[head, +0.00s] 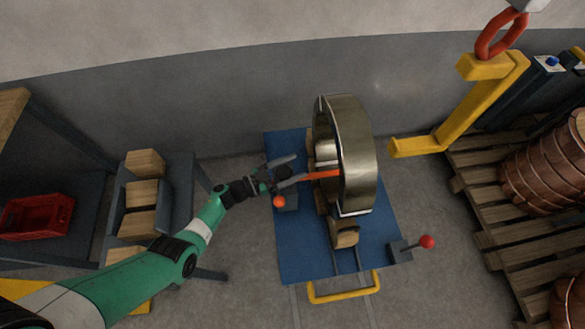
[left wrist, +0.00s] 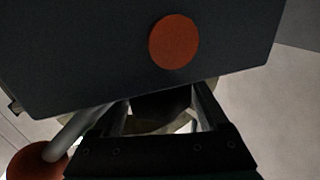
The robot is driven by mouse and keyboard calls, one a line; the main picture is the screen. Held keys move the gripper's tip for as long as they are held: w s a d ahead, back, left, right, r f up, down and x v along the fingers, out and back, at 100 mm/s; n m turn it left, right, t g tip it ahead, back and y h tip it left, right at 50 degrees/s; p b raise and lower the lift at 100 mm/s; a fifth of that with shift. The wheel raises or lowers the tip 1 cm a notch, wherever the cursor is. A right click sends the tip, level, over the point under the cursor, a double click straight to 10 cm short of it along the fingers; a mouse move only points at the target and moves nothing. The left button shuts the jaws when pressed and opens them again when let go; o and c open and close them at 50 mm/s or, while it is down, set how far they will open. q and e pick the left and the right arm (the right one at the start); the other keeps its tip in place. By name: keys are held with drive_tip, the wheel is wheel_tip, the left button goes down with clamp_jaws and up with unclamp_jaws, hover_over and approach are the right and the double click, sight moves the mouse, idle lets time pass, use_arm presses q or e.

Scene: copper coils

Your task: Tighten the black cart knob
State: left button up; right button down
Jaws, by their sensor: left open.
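The black knob (head: 284,172) shows as a dark round shape at the left edge of the blue cart (head: 300,262) in the head view. My left gripper (head: 287,171) comes in from the left, with its open fingers on either side of the knob. In the left wrist view the fingers of my left gripper (left wrist: 163,112) are apart, with a dark shape, likely the knob (left wrist: 160,103), between them. Contact cannot be made out. My right gripper is not in view.
A metal coil (head: 358,155) stands on the cart on wooden blocks. A red ball lever (head: 279,202) sits close below my left gripper, and another (head: 428,241) is at the cart's right. A yellow hook (head: 462,110) hangs at the right. A shelf with wooden blocks (head: 143,194) is at the left.

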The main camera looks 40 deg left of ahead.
use_arm(q)
drive_tip(key=shift+c, duration=0.4)
drive_tip(key=c, duration=1)
drive_tip(key=m+h+b, duration=0.1)
drive_tip(key=g+h+b, duration=0.1)
drive_tip(key=shift+s+d+f+m+h, duration=0.1)
drive_tip(key=shift+d+f+m+h, duration=0.1)
drive_tip(key=shift+m+h, duration=0.15)
drive_tip(key=m+g+h+b, duration=0.2)
drive_tip(key=b, duration=0.1)
drive_tip(key=s+m+g+h+b, duration=0.1)
drive_tip(key=m+g+h+b, duration=0.1)
drive_tip(key=g+b, duration=0.1)
drive_tip(key=d+m+g+h+b, duration=0.1)
drive_tip(key=m+g+h+b, duration=0.1)
drive_tip(key=b, duration=0.3)
drive_tip(key=shift+s+f+m+g+h, duration=0.1)
drive_tip(key=shift+s+m+g+h, duration=0.05)
drive_tip(key=shift+m+g+h, duration=0.25)
drive_tip(key=shift+s+d+r+m+g+h+b, duration=0.15)
drive_tip(key=shift+r+m+g+h+b, duration=0.15)
drive_tip(key=shift+g+b, duration=0.45)
